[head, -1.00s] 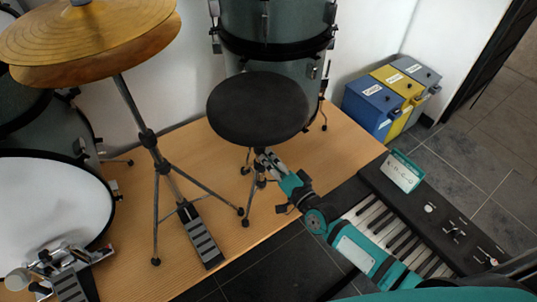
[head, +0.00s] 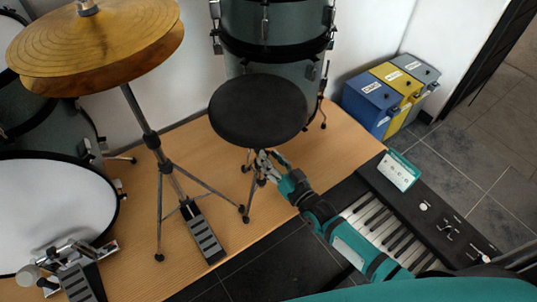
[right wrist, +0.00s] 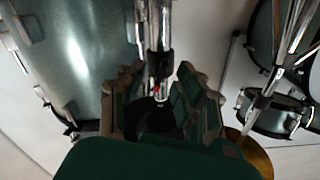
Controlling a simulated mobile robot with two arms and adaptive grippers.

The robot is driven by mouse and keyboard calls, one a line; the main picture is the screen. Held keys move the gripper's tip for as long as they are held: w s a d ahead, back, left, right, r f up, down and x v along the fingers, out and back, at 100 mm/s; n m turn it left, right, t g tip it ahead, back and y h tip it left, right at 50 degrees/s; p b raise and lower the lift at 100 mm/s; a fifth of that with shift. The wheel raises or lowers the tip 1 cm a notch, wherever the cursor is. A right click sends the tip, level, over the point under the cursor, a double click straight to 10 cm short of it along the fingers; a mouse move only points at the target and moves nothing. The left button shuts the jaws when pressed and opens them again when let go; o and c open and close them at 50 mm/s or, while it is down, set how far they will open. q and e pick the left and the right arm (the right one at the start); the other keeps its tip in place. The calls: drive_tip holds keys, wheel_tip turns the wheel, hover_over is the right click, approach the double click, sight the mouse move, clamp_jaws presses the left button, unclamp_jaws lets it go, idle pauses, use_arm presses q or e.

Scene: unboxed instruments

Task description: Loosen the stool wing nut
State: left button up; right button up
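The drum stool has a round black seat (head: 258,110) on a thin post with tripod legs, standing on the wooden platform. In the right wrist view its chrome post (right wrist: 158,25) runs down into a black collar (right wrist: 158,65). A small metal part with a red spot (right wrist: 157,92) is below the collar; I cannot tell whether it is the wing nut. My right gripper (head: 270,158) is under the seat's front edge, beside the post. In the wrist view the gripper (right wrist: 155,105) is open, its fingers apart on either side of the small part. My left gripper is not in view.
A cymbal stand (head: 150,140) with a pedal (head: 205,238) stands left of the stool. A grey-green drum (head: 275,25) is behind it. A keyboard (head: 395,225) lies under my right arm. Blue, yellow and grey bins (head: 370,105) stand at the back right.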

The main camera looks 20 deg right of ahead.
idle(0.4)
drive_tip(key=p+v, duration=0.2)
drive_tip(key=v, duration=0.4)
idle(0.3)
drive_tip(key=shift+f, duration=0.1)
drive_tip(key=s+d+f+g+h+b, duration=0.15)
drive_tip(key=s+f, duration=0.25)
drive_tip(key=f, duration=0.6)
drive_tip(key=s+d+f+g+h+b, duration=0.1)
drive_tip(key=s+d+f+g, duration=0.3)
drive_tip(key=f, duration=0.6)
drive_tip(key=s+f+g+h+b, duration=0.2)
drive_tip(key=s+f, duration=0.3)
drive_tip(key=f, duration=0.5)
drive_tip(key=s+f+g+b, duration=0.1)
drive_tip(key=s+f+g, duration=0.1)
drive_tip(key=s+f, duration=0.3)
drive_tip(key=s+d+f+n+g+h, duration=0.1)
drive_tip(key=s+f+g, duration=0.2)
drive_tip(key=s, duration=1)
drive_tip(key=s+d+f+n+g+b, duration=0.1)
drive_tip(key=s+f+g, duration=0.2)
drive_tip(key=s+f, duration=0.6)
drive_tip(key=shift+s+f+h+b, duration=0.25)
drive_tip(key=shift+s+h+b, duration=0.1)
drive_tip(key=shift+s, duration=0.15)
